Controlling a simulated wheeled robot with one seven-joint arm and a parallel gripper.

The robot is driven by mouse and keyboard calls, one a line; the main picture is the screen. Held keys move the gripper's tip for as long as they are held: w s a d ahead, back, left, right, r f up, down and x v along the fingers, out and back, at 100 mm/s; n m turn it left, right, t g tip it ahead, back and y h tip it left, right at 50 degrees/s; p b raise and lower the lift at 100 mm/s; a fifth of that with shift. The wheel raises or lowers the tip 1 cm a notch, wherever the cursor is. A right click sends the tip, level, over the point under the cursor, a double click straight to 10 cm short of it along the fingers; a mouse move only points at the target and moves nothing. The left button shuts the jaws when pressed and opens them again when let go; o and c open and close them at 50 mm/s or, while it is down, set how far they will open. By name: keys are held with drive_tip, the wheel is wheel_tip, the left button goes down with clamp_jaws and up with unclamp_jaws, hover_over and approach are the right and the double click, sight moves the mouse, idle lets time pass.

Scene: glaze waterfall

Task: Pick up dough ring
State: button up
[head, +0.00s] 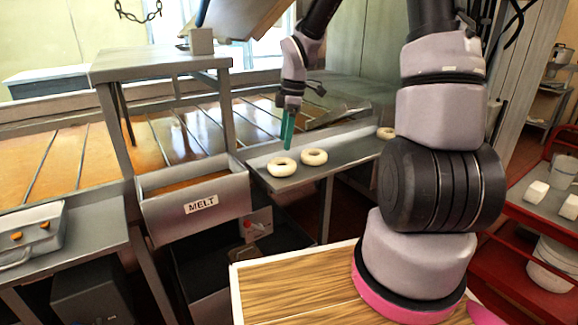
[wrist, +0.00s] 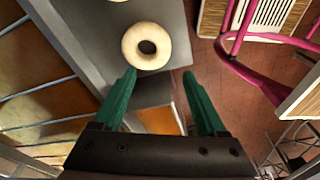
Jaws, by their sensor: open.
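Pale dough rings lie flat on a narrow grey metal shelf (head: 345,156) in the head view. One ring (head: 282,167) is near the shelf's left end, a second ring (head: 314,157) is just right of it, and a third ring (head: 386,133) is partly hidden behind my arm. My gripper (head: 288,143) points down above the shelf, near the two left rings, with its green fingers apart and empty. In the wrist view one ring (wrist: 130,58) lies ahead of the open fingertips (wrist: 159,77), not between them. Its hole is visible.
A metal bin marked MELT (head: 196,208) hangs left of the shelf. A stand (head: 160,62) rises above it. Behind is a wide trough (head: 85,160) with orange-brown liquid and bars. A red cart (head: 530,215) with white blocks stands at the right.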

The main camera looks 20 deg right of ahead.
hover_over(284, 167)
drive_tip(key=f, duration=0.4)
drive_tip(key=shift+w+d+f, duration=0.1)
drive_tip(key=shift+w+f, duration=0.1)
drive_tip(key=shift+f, duration=0.05)
drive_tip(key=shift+s+f, duration=0.15)
drive_tip(key=shift+f, duration=2.5)
clamp_jaws()
